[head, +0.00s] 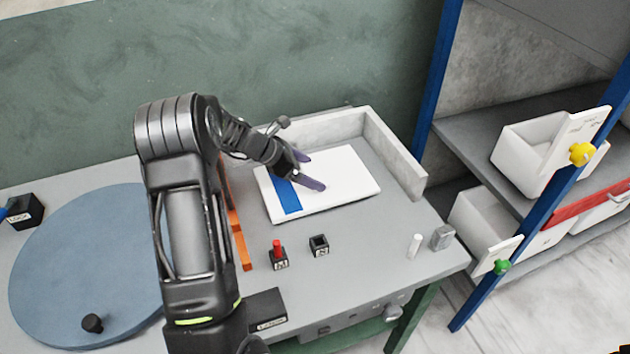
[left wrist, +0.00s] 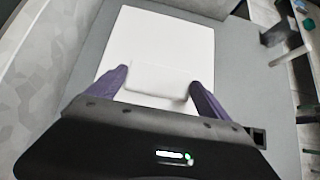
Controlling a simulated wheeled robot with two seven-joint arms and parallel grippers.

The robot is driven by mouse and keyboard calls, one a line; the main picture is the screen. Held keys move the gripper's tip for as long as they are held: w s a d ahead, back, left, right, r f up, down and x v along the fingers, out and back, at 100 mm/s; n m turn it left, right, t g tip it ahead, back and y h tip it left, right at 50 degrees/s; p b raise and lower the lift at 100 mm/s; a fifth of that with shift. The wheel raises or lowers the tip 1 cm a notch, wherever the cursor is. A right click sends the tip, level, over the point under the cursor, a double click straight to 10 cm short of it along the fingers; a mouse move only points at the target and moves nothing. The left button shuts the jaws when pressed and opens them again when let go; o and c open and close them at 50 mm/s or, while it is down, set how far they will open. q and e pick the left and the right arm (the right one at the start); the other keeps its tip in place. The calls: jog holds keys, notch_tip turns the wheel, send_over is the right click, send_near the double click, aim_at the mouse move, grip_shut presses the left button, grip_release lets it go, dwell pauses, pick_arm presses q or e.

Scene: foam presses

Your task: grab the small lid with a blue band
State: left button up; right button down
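The white lid with a blue band (head: 345,180) lies flat on the grey table; its band (head: 285,194) runs along the left end. The lid also shows in the left wrist view (left wrist: 165,40). My left gripper (head: 318,172) is over the lid, just right of the band, with its purple fingers apart. In the left wrist view, a raised white block (left wrist: 158,80) shows between the fingertips (left wrist: 158,78); I cannot tell whether they touch it. The wrist body hides the near end of the lid. My right gripper is not in view.
A low white wall (head: 395,150) borders the table's back right corner. A red-topped block (head: 278,257), a black open cube (head: 319,246) and a white cylinder (head: 415,245) stand in front. A blue-grey disc (head: 75,260) lies left. Shelves with white bins (head: 525,160) stand right.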

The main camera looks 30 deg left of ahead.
aim_at(309, 175)
pick_arm(q)
jog(key=c, duration=0.6)
jog(key=shift+c, duration=0.2)
notch_tip(309, 175, up, 10)
jog(key=shift+b, duration=0.3)
